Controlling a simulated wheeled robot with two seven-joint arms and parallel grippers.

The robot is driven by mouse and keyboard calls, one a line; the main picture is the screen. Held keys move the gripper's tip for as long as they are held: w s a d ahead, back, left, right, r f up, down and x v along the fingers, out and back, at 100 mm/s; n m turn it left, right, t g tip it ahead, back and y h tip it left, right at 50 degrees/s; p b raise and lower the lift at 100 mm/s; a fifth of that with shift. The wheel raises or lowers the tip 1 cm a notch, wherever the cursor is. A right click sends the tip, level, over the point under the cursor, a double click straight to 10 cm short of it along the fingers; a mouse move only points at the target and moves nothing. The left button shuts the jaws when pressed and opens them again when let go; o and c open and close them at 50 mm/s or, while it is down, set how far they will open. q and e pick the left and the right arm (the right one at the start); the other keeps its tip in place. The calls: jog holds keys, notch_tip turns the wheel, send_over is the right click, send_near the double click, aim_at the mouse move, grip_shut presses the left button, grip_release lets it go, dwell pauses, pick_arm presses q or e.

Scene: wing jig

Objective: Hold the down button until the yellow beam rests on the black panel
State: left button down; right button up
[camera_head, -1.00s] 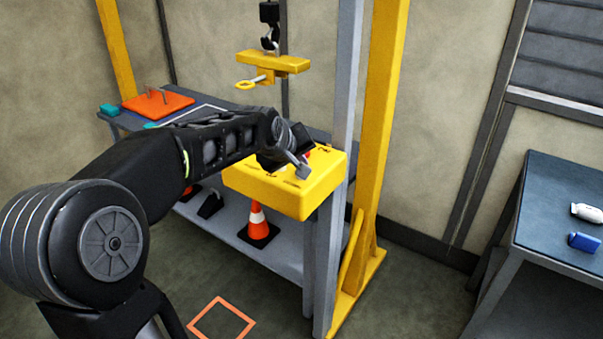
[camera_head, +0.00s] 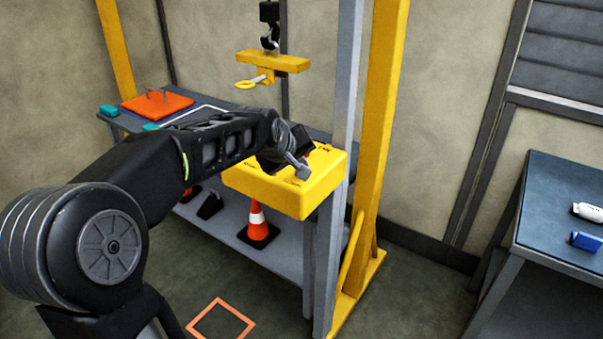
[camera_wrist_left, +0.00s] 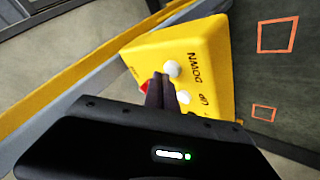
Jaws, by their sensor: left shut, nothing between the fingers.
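The yellow beam (camera_head: 272,63) hangs level from a black hook (camera_head: 269,40), well above the bench, with a ring-ended pin on its left. The yellow control box (camera_head: 270,190) stands below it on the right. My left gripper (camera_head: 302,172) is shut and empty over the top of the box. In the left wrist view, its fingertips (camera_wrist_left: 158,78) are close beside the white button (camera_wrist_left: 172,68) marked DOWN; I cannot tell whether they touch it. The black panel is not clearly visible; my arm covers part of the bench top.
A yellow post (camera_head: 380,130) stands right of the box. A side table (camera_head: 560,190) is at the right. An orange square (camera_head: 221,320) marks the floor.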

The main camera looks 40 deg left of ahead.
pick_arm(q)
jog(key=shift+f+b, duration=0.5)
jog(key=shift+b, duration=0.05)
dwell(0.4)
dwell(1.8)
jog(key=shift+r+p, duration=0.55)
jog(key=shift+r, duration=0.4)
jog(key=shift+r+p, duration=1.65)
jog(key=shift+r, duration=0.85)
jog(key=shift+f, duration=0.1)
